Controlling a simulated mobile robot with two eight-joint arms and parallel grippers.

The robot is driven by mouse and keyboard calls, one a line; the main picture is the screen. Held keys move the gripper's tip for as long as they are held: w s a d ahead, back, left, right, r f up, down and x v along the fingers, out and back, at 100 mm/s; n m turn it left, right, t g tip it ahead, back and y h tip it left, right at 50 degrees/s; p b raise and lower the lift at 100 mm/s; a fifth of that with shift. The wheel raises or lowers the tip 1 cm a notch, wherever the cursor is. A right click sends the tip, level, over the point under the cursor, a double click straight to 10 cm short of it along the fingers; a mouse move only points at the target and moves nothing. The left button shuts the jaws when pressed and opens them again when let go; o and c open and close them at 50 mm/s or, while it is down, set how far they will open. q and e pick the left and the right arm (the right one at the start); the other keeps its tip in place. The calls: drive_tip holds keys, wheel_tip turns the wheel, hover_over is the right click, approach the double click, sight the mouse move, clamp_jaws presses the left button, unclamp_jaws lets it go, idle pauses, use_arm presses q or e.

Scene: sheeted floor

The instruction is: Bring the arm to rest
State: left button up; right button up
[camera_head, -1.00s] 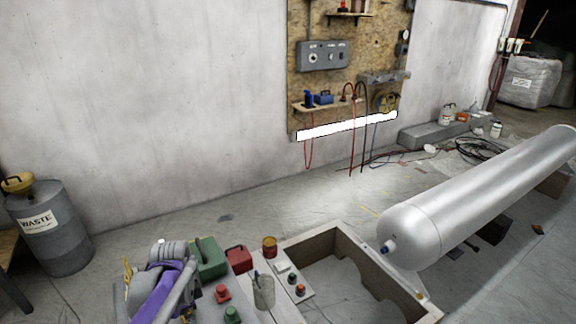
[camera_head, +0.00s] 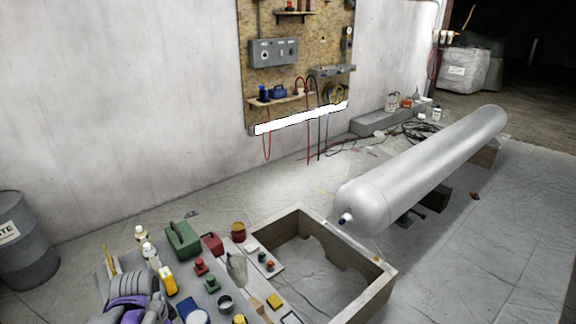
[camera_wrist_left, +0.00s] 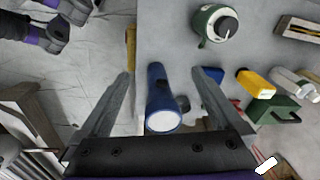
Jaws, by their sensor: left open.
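My left arm (camera_head: 135,302), grey and purple, shows at the bottom left of the head view, over the near end of a low work surface; its fingers are hard to make out there. In the left wrist view, my left gripper (camera_wrist_left: 163,72) is open, with its two fingers well apart. A blue flashlight (camera_wrist_left: 159,92) with a white lens lies in line with the gap between the fingers, not gripped. Grey and purple parts of my body show at the wrist view's top left. My right gripper is not visible.
The work surface holds a green box (camera_head: 183,240), a red box (camera_head: 212,244), a yellow bottle (camera_head: 168,280) and small parts. An open wooden frame (camera_head: 378,284) stands beside it, with a silver tank (camera_head: 425,165) beyond. A grey drum (camera_head: 25,245) stands left. Floor right of the tank is clear.

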use_arm(q)
drive_tip(key=s+d+r+n+t+p, duration=0.2)
drive_tip(key=s+d+n+t, duration=0.2)
drive_tip(key=s+d+n, duration=0.3)
drive_tip(key=s+d, duration=0.2)
drive_tip(key=s, duration=0.1)
drive_tip(key=shift+s+d, duration=0.25)
drive_tip(key=shift+d, duration=0.15)
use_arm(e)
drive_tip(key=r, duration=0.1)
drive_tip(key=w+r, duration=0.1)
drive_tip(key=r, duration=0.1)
